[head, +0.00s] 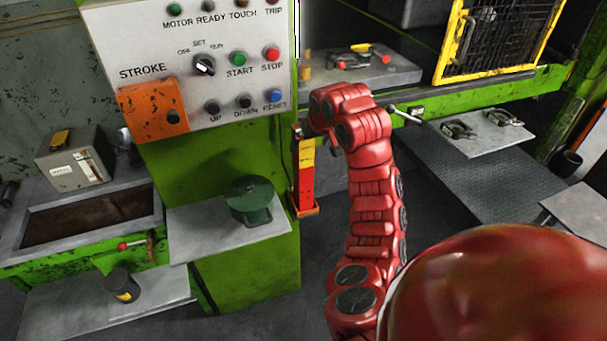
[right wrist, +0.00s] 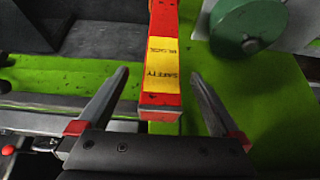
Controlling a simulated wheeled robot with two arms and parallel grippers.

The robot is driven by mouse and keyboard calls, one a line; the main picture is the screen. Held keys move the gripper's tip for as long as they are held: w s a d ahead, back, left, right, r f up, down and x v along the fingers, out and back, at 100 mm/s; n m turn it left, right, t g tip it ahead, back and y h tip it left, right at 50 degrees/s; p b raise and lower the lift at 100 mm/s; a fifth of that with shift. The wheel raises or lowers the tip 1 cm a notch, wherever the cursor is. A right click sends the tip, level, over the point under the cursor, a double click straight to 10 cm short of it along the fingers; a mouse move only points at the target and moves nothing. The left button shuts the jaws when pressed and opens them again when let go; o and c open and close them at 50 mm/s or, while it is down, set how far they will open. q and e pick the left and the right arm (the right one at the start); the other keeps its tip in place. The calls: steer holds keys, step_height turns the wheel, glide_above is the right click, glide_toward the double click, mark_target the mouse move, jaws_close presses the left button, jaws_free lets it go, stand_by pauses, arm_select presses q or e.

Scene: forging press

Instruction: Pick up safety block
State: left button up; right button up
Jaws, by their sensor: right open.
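The safety block (head: 306,170) is a red post with a yellow label. It stands upright beside the green press housing in the head view, its top close to my right gripper (head: 303,131). In the right wrist view the safety block (right wrist: 163,45) reaches down from the top edge, its near red end between the two open fingers of my right gripper (right wrist: 161,78). Gaps show on both sides, so the fingers do not touch it. My arm hides most of the right gripper in the head view. My left gripper is not in view.
The control panel (head: 190,60) hangs just left of the block. A green lidded pot (head: 249,200) stands on a grey shelf (head: 190,232) nearby. A yellow-framed mesh guard (head: 497,40) is at upper right. Dark open floor (head: 265,310) lies below the block.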

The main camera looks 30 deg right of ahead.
mark_target(304, 149)
steer(key=shift+w+f, duration=0.7)
steer(key=shift+f, duration=0.05)
steer(key=p+x, duration=0.1)
steer(key=x, duration=0.2)
steer(key=shift+w+p, duration=0.3)
steer(key=shift+p, duration=0.05)
steer(key=shift+d+f, duration=0.1)
steer(key=shift+f, duration=0.05)
jaws_close()
